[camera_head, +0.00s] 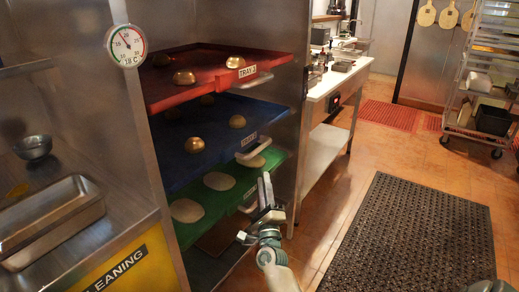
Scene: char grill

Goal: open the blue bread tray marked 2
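The blue tray (203,162) is the middle one of three stacked in a metal rack. Round golden buns lie on it. Its front label (248,138) is too small to read surely. A pale bar handle (254,150) sticks out from its front edge near the right end. My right gripper (265,186) is just below and in front of that handle, pointing up and away, beside the green tray's front. I see no clear contact with the handle. The finger gap is not clear. My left gripper is out of view.
A red tray (208,82) labelled TRAY 3 is above, and a green tray (213,208) with flat rounds is below. A steel counter (120,190) stands at left. A black floor mat (410,235) and open floor lie at right.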

